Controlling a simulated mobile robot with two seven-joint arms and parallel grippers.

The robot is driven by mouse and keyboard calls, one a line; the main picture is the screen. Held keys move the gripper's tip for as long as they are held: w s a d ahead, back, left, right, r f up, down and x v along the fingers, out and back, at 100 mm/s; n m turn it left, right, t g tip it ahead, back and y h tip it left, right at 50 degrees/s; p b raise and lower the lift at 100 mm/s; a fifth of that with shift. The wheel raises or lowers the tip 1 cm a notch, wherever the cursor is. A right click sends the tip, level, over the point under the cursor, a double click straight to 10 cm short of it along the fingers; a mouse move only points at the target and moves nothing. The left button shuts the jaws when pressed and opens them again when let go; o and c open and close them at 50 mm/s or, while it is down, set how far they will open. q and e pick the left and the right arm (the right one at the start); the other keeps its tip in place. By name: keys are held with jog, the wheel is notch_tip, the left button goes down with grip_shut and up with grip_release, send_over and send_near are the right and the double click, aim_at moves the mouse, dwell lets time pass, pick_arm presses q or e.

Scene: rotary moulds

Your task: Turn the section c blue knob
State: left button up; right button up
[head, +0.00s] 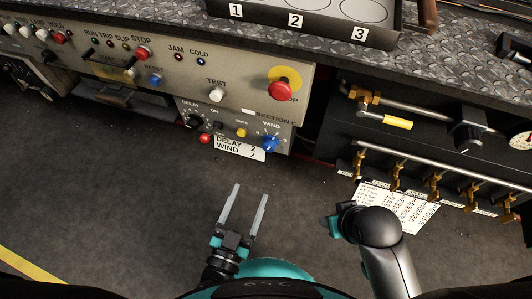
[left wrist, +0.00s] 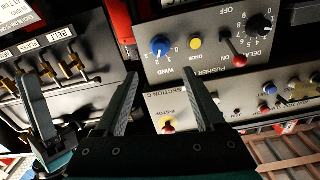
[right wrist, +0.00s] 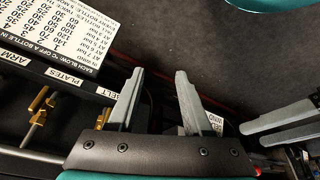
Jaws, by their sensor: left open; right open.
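The blue knob (head: 269,144) is on the lower control panel under the "SECTION C" label, at the "WIND" dial. In the left wrist view the blue knob (left wrist: 160,46) is above and between my left fingers, apart from them. My left gripper (head: 243,192) is open and empty, below the panel in the head view; its fingers also show in the left wrist view (left wrist: 158,95).
Beside the blue knob are a yellow button (head: 241,132), a black delay knob (head: 193,121) and a red-tipped switch (left wrist: 238,60). A red stop button (head: 280,90) sits above. Brass valves (head: 397,177) and pipes stand at right. The floor before the panel is clear.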

pick_arm(q)
jog(key=b, duration=0.2)
send_near(268, 150)
jog(key=w, duration=0.3)
jog(key=x, duration=0.2)
jog(key=b+x, duration=0.1)
jog(key=x, duration=0.1)
jog(key=shift+d+b, duration=0.3)
jog(key=shift+d, duration=0.1)
jog(key=shift+b+x, duration=0.3)
jog(key=shift+x, duration=0.65)
pick_arm(e)
jog(key=w+a+r+t+y, duration=0.1)
jog(key=w+a+r+t, duration=0.2)
jog(key=r+t, duration=0.1)
jog(key=shift+w+a+r+n+y, duration=0.25)
jog(key=shift+w+a+n+y, duration=0.05)
jog(key=shift+a+y, duration=0.1)
pick_arm(q)
jog(key=shift+r, duration=0.1)
grip_shut()
